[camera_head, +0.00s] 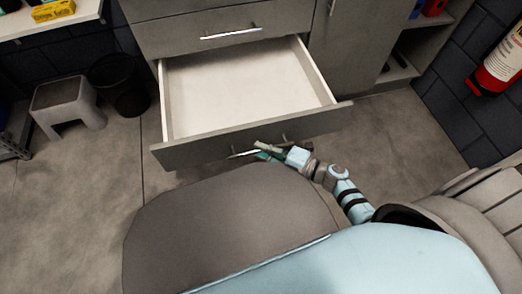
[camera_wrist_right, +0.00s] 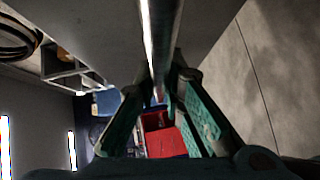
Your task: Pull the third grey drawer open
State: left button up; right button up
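A grey drawer (camera_head: 235,138) with a pale inside (camera_head: 245,85) stands pulled well out of the cabinet and looks empty. Its front carries a thin metal handle (camera_head: 245,153). My right gripper (camera_head: 264,150) is at this handle, near the middle of the drawer front. In the right wrist view the handle bar (camera_wrist_right: 162,45) runs between the two green fingers (camera_wrist_right: 160,92), which close in on it from both sides. My left gripper does not show.
A shut drawer with a handle (camera_head: 231,33) is above the open one. A grey stool (camera_head: 68,104) and a black bin (camera_head: 119,85) stand at the left. A fire extinguisher (camera_head: 500,68) is at the right. The floor right of the drawer is clear.

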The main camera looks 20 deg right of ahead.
jog(key=o, duration=0.4)
jog(key=v, duration=1.2)
